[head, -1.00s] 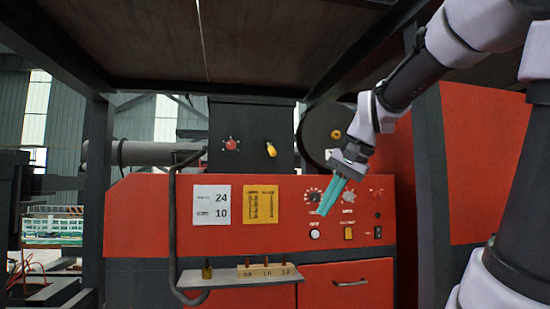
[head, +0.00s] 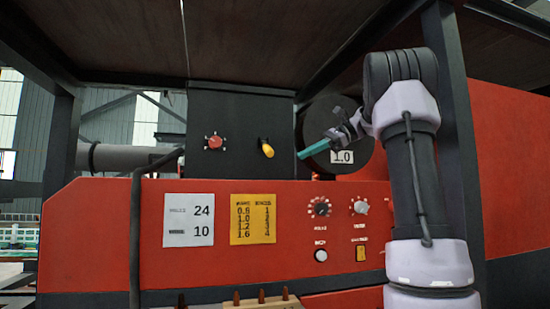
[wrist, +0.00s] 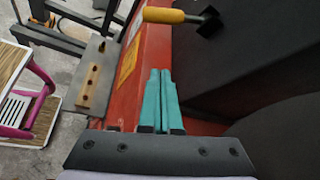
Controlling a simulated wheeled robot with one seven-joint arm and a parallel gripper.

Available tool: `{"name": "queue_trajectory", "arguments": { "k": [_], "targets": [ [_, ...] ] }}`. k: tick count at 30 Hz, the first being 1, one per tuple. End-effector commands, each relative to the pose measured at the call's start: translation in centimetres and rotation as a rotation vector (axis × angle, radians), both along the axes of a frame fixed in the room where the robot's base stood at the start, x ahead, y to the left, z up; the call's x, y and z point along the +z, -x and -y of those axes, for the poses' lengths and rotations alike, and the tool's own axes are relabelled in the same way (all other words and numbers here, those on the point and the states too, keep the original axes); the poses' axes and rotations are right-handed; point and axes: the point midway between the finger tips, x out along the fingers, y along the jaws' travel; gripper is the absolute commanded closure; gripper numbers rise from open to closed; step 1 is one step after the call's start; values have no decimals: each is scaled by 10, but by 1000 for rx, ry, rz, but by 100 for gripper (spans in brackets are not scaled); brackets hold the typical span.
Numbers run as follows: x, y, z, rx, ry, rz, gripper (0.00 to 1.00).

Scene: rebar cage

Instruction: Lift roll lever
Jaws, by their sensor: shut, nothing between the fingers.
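The roll lever is most likely the short yellow handle (head: 266,149) on the black box above the red panel. In the wrist view the yellow handle (wrist: 164,15) shows at the top, on a dark mount, beyond my fingertips. My gripper (head: 300,156) has teal fingers and points left, to the right of the lever and apart from it, in front of the round black disc. In the wrist view my gripper (wrist: 160,72) has its two teal fingers together, with nothing between them.
A red knob (head: 214,142) sits left of the lever on the black box (head: 240,105). Below are a white card (head: 189,219), a yellow card (head: 253,219) and dials (head: 319,207) on the red panel. A dark pipe (head: 136,240) rises at left. A wooden block (wrist: 91,72) lies on a shelf.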

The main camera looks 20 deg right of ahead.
Motion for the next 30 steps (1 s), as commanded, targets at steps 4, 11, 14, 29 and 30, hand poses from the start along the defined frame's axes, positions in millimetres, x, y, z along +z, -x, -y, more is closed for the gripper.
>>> {"name": "queue_trajectory", "arguments": {
  "k": [4,11,14,29,30],
  "targets": [
    [0,0,0,0,1,1,100],
    [-5,-2,-11,4,2,2,100],
    [-13,-5,-25,4,1,1,100],
    [-24,-12,-91,0,4,5,100],
    [-21,-10,-92,0,3,4,100]
  ]
}}
